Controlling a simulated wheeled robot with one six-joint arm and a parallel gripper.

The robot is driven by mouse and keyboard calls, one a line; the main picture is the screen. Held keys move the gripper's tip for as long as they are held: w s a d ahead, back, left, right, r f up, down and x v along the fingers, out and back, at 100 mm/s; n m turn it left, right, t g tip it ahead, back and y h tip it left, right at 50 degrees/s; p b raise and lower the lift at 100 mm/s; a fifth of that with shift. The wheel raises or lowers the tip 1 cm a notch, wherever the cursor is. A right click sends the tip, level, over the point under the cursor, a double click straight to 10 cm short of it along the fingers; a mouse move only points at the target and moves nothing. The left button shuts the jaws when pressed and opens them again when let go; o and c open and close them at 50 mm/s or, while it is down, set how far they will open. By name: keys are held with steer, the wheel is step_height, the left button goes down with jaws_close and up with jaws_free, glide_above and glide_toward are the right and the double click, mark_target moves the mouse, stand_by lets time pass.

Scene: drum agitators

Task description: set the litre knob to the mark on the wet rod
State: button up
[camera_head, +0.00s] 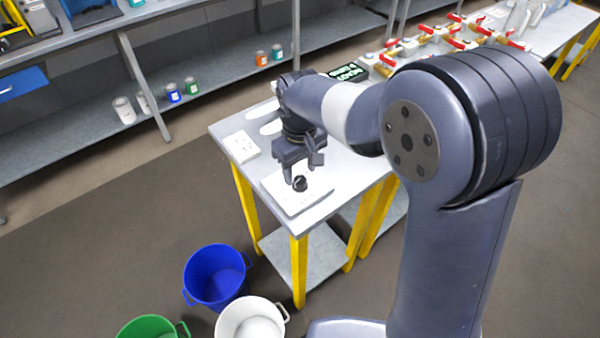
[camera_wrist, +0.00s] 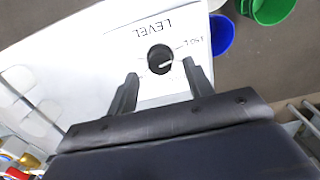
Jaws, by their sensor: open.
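The litre knob (camera_wrist: 160,59) is a round black dial with a white pointer line, on a white panel (camera_wrist: 110,40) printed "LEVEL" and, beside the dial, what looks like "150 L". In the wrist view the pointer aims right, toward that print, which reads upside down. In the head view the knob (camera_head: 300,184) sits on the white panel on the small table. My gripper (camera_wrist: 158,75) is open, with one finger on each side of the knob and a gap to each. In the head view my gripper (camera_head: 298,165) is just above the knob. I cannot make out the wet rod.
A white plate (camera_head: 241,147) lies at the table's left edge. A black display with green text (camera_head: 348,72) stands behind. Blue (camera_head: 215,275), white (camera_head: 250,318) and green (camera_head: 150,328) buckets stand on the floor in front. Red-handled valves (camera_head: 455,43) line the bench at the back right.

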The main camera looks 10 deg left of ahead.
mark_target(300, 182)
steer(key=shift+f, duration=1.3)
steer(key=shift+c, duration=0.4)
steer(key=c, duration=0.9)
